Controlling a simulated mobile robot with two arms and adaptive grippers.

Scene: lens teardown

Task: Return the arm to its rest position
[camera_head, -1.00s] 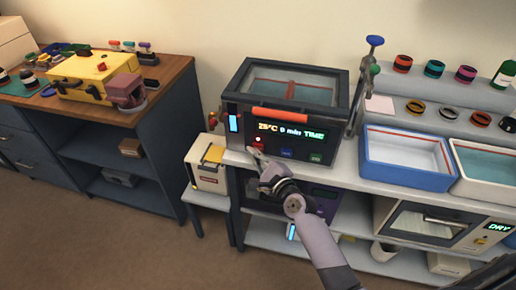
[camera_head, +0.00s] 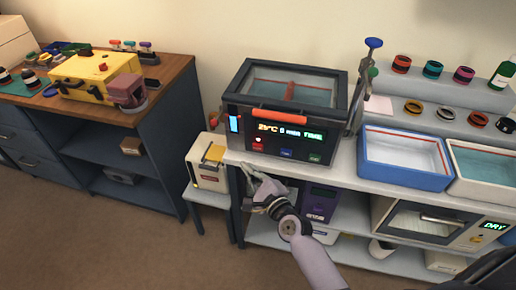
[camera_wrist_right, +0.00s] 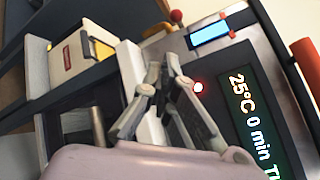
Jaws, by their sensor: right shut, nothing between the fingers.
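My right arm reaches in from the lower right in the head view. Its gripper (camera_head: 252,173) is shut and empty, in front of the bench edge and below the dark tank machine (camera_head: 237,140). I cannot tell the exact gap to the bench edge. The panel display (camera_wrist_right: 247,115) reads 25°C and 0 min. My left gripper is not in view.
A small white and yellow box (camera_head: 208,165) stands on a low stand to the left. A blue-rimmed tray (camera_head: 404,178) is on the bench to the right. A purple device (camera_head: 319,205) and an oven marked DRY (camera_head: 425,222) sit below. Open floor lies at lower left.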

